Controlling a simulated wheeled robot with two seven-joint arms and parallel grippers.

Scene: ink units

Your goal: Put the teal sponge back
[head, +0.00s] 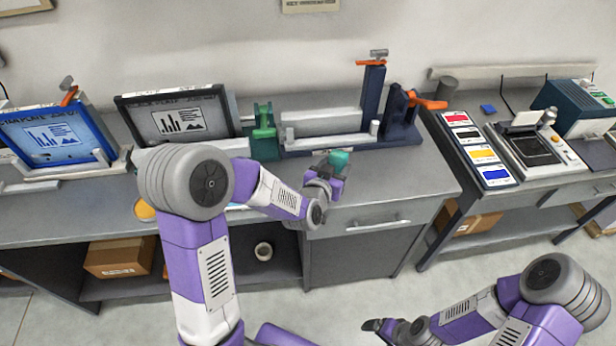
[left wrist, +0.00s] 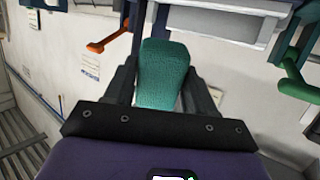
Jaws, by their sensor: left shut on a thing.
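The teal sponge (head: 339,159) is held in my left gripper (head: 333,172), above the front part of the middle bench. In the left wrist view the teal sponge (left wrist: 162,72) sits between the two dark fingers, its far end sticking out past them. No part of the bench visibly touches it. My right gripper (head: 377,325) is low at the bottom of the head view, away from the benches, and its jaws are too small to read.
On the middle bench (head: 400,190) stand a press with orange levers (head: 372,95), a green clamp (head: 264,132) and a framed screen (head: 180,122). The bench front right is clear.

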